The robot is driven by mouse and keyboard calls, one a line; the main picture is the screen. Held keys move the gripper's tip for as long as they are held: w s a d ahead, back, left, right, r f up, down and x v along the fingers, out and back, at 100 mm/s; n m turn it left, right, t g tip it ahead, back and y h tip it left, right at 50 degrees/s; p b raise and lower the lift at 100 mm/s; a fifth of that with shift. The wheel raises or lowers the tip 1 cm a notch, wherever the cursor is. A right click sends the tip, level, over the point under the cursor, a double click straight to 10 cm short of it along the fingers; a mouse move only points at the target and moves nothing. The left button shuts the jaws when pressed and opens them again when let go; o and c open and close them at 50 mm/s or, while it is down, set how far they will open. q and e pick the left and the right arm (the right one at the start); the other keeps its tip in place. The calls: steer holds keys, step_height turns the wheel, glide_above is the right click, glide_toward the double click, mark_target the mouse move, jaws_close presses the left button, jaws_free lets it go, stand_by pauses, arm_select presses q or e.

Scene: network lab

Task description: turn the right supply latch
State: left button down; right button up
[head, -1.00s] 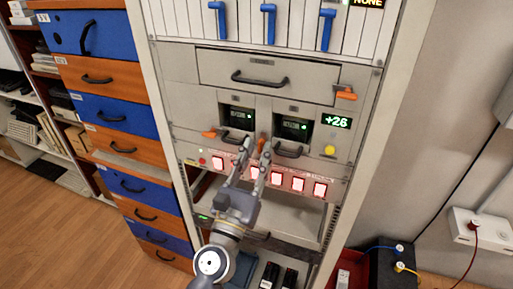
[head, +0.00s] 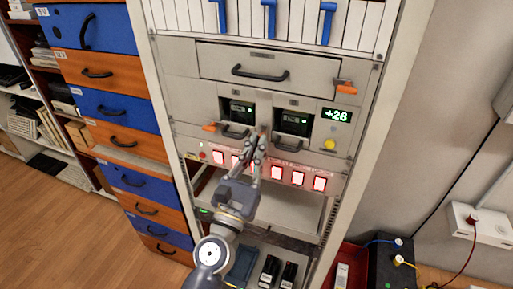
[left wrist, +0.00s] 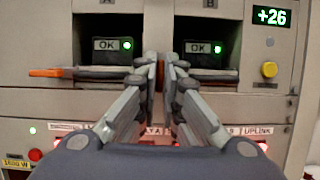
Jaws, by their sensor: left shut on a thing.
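Two supply modules sit side by side in the rack, the left one (head: 238,110) and the right one (head: 293,122). Both show OK and a green light in the left wrist view. My left gripper (head: 261,136) reaches up to the gap between them. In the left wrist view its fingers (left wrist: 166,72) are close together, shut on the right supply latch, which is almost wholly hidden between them. The left supply's orange latch (head: 210,127) lies sideways; it also shows in the left wrist view (left wrist: 46,73). My right gripper is not in view.
Below the supplies runs a row of lit red-white switches (head: 298,178). A drawer (head: 268,70) with a black handle and another orange latch (head: 346,88) is above. A yellow button (head: 329,143) and a +26 display (head: 336,115) are at the right.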

arm_select(q)
steer(key=shift+r+m, duration=0.15)
steer(key=shift+m, duration=0.15)
steer(key=shift+w+a+r+m+g+h+p, duration=0.1)
steer(key=shift+m+g+h+p, duration=0.9)
steer(key=shift+m+p, duration=1.85)
steer(key=shift+s+a+r+m+g+h+p, duration=0.15)
steer(key=shift+m+g+h+p, duration=0.85)
steer(key=shift+m, duration=3.3)
steer(key=shift+w+a+r+m+g+h+p, duration=0.15)
steer(key=shift+m+g+h+p, duration=0.15)
steer(key=shift+m+g+p, duration=2.05)
steer(key=shift+d+f+m+t, duration=0.1)
steer(key=shift+m+t, duration=0.65)
steer(key=shift+m, duration=0.45)
steer(key=c, duration=1.8)
jaws_free()
steer(key=shift+o, duration=0.2)
steer(key=shift+d+f, duration=0.1)
steer(key=v, duration=1.2)
